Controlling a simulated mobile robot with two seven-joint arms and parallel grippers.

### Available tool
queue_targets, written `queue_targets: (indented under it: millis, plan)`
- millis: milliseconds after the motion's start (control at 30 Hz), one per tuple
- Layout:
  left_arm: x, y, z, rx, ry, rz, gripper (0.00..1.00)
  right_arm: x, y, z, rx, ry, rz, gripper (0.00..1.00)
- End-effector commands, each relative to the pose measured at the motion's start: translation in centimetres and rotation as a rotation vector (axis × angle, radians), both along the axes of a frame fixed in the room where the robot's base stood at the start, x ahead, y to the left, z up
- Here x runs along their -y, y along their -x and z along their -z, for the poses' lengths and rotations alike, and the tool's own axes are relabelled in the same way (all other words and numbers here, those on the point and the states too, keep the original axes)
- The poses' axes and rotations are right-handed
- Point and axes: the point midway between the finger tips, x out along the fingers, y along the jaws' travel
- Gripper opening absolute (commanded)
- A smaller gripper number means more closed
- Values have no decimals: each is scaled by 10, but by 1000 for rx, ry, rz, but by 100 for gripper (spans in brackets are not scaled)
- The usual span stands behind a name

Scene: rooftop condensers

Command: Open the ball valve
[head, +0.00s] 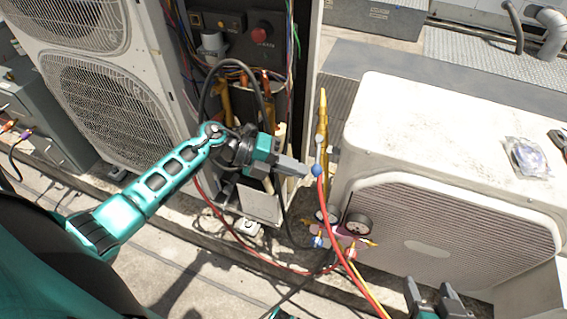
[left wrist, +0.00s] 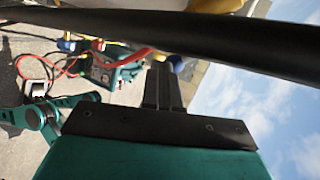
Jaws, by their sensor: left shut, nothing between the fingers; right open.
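A small fitting with a blue part (head: 317,170) sits at the upper end of the red hose (head: 326,215), beside an upright yellow-brass piece (head: 323,115); I take this to be the ball valve, but its lever position is unclear. My left gripper (head: 303,170) is shut and empty, its tips right beside the blue part; I cannot tell whether they touch. Its fingers show together in the left wrist view (left wrist: 163,85), where the valve is not clearly seen. My right gripper (head: 436,290) is open and empty at the bottom edge, before the right condenser.
A gauge manifold (head: 340,228) with hoses hangs below the valve. The white condenser (head: 440,140) stands at right, another condenser (head: 105,95) at left. An open electrical panel (head: 245,45) is behind my left gripper. A black hose (left wrist: 200,35) crosses close above it in the left wrist view.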

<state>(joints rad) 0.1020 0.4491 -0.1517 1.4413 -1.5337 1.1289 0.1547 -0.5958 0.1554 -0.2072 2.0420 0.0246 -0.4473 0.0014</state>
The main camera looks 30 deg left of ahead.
Motion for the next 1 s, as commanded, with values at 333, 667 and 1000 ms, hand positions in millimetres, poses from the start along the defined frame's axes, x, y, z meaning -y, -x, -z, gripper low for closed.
queue_targets:
  millis: [333, 667, 1000]
  plan:
    - [6, 0, 1, 4, 44, -45, 0, 0, -1, -2, 4, -4, 10, 64]
    - [6, 0, 1, 4, 44, -45, 0, 2, 2, 1, -3, -4, 14, 64]
    - [-6, 0, 13, 3, 40, -44, 0, 2, 5, 14, -19, -2, 9, 64]
